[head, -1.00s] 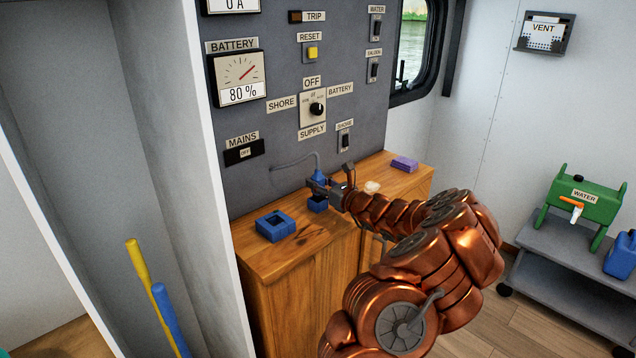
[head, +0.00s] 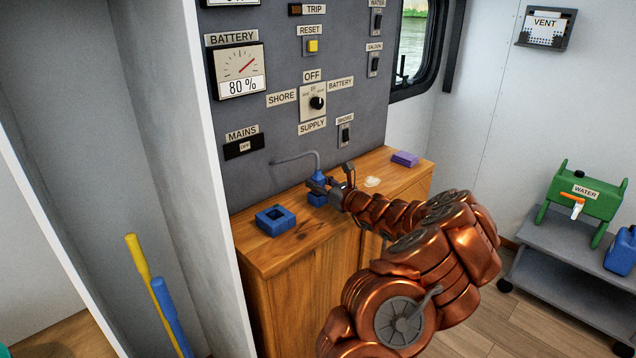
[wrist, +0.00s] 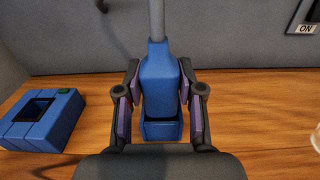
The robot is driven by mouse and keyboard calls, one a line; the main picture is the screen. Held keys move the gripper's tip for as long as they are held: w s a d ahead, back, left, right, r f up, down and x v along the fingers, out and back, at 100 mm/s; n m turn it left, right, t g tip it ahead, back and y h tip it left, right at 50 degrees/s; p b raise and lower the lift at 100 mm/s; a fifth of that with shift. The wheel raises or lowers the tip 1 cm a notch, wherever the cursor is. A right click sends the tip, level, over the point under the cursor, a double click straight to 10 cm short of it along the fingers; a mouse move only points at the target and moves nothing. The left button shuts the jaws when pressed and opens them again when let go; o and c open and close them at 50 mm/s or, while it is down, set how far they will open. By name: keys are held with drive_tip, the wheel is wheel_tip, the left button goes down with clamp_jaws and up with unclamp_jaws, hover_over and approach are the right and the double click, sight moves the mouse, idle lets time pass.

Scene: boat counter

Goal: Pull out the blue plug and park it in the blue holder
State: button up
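The blue plug (wrist: 160,85), with a grey cable rising from its top, stands upright between the purple-padded fingers of my gripper (wrist: 160,92). The fingers look shut on its sides. Below it is a small blue socket (wrist: 161,132) with a dark opening showing; I cannot tell how deep the plug sits. In the head view the plug (head: 318,177) is partly covered by my gripper (head: 326,187), close to the panel. The blue holder (head: 275,220) lies to the left on the counter; its square hole is empty. It also shows in the wrist view (wrist: 62,126) with a green mark.
The wooden counter (head: 290,255) is bare between holder and socket. A purple block (head: 405,159) and a pale item (head: 373,182) lie to the right. The grey panel (head: 290,110) with switches rises behind, and a white partition (head: 215,200) edges the left.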

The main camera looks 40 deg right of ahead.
drive_tip(key=o, duration=0.4)
drive_tip(key=shift+s, duration=0.15)
drive_tip(key=s, duration=1.1)
drive_tip(key=shift+s+a, duration=0.15)
drive_tip(key=shift+s, duration=0.2)
drive_tip(key=shift+a, duration=0.1)
idle(0.4)
